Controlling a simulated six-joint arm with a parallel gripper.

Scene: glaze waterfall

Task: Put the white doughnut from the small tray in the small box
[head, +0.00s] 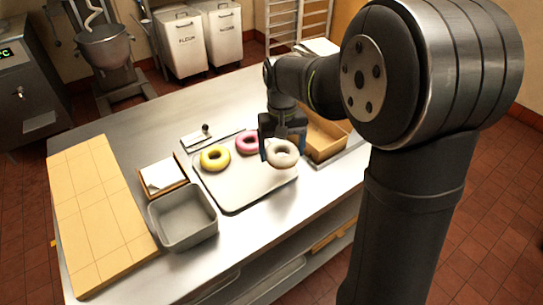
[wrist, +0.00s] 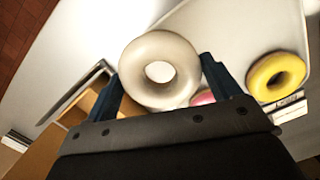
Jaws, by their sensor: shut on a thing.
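The white doughnut (head: 282,153) is held in my gripper (head: 279,143), whose jaws are shut on it. It appears to be above the right side of the small tray (head: 235,197). In the wrist view the white doughnut (wrist: 160,70) sits between the two blue fingers of my gripper (wrist: 163,78). The small box (head: 325,138), open-topped and brown, stands just right of the gripper, partly hidden behind my arm. A corner of the box (wrist: 98,103) shows in the wrist view behind the left finger.
A yellow doughnut (head: 215,158) and a pink doughnut (head: 247,142) lie on the tray. Left of it are a grey bin (head: 183,216), a wooden holder with paper (head: 162,177) and a long tan board (head: 95,215). A flat metal tool (head: 206,135) lies behind the tray.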

